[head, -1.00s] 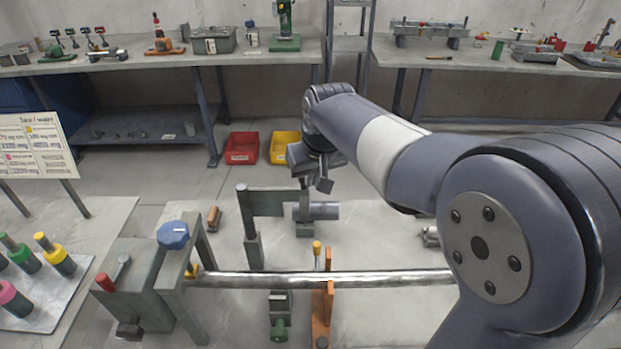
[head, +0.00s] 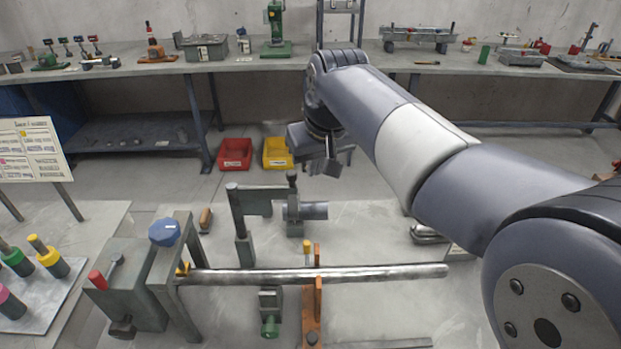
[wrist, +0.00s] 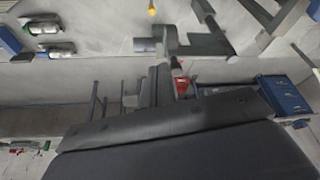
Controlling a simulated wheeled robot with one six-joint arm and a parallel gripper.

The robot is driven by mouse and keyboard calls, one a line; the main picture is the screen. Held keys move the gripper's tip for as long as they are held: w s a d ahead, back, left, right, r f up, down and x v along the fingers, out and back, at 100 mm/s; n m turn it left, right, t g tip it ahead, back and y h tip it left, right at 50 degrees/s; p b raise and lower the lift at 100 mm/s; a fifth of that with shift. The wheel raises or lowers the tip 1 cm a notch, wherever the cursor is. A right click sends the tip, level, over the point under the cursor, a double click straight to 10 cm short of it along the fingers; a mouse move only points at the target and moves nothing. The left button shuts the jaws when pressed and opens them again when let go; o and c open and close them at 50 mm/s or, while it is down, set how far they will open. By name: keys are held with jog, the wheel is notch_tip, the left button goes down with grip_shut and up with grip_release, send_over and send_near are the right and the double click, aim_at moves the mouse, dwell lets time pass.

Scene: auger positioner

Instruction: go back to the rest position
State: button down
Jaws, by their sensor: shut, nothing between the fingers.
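My gripper (head: 333,168) is at the end of my raised arm, in the middle of the head view. It is shut and empty, pointing down, and partly hidden by my own wrist. It appears above and beyond the long steel bar (head: 350,273), apart from it. The bar lies level from the grey block with the blue knob (head: 164,232) past an orange stand (head: 312,315). A grey post with an arm (head: 240,222) and a short cylinder (head: 315,210) stand behind the bar.
A red bin (head: 235,154) and a yellow bin (head: 277,152) sit on the floor under the back bench (head: 130,66). Coloured pegs stand on a plate (head: 45,300) at the left. Open floor lies around the bins.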

jog(key=shift+v, duration=1.4)
jog(key=shift+w+f, duration=0.1)
